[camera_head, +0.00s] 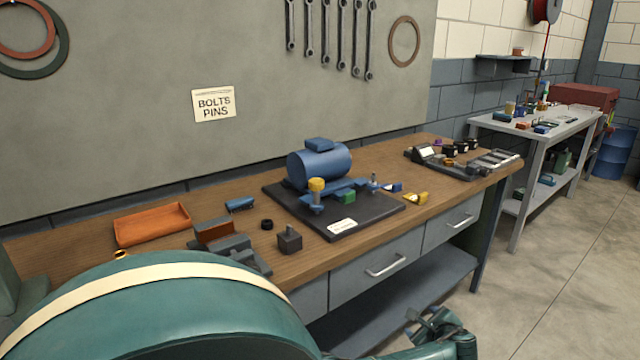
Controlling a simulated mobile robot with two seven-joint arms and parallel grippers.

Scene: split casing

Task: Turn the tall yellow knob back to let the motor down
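The tall yellow knob (316,184) stands upright on a blue post at the front left of the motor's dark base plate (292,213). The blue motor (321,165), a cylinder with a box on top, sits on the plate behind the knob. A dark, jaw-like piece (432,325) at the bottom, on a teal link coming from the left, looks like my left gripper. It is below the bench front, well away from the knob, and its fingers are too unclear to read. My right gripper is not in view.
The plate carries a green block (345,196) and a white label (342,226). On the wooden bench stand an orange tray (152,224), a grey vise-like block (232,246), a small dark block (289,239) and a yellow piece (416,198). A dark tray (452,172) with parts lies right.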

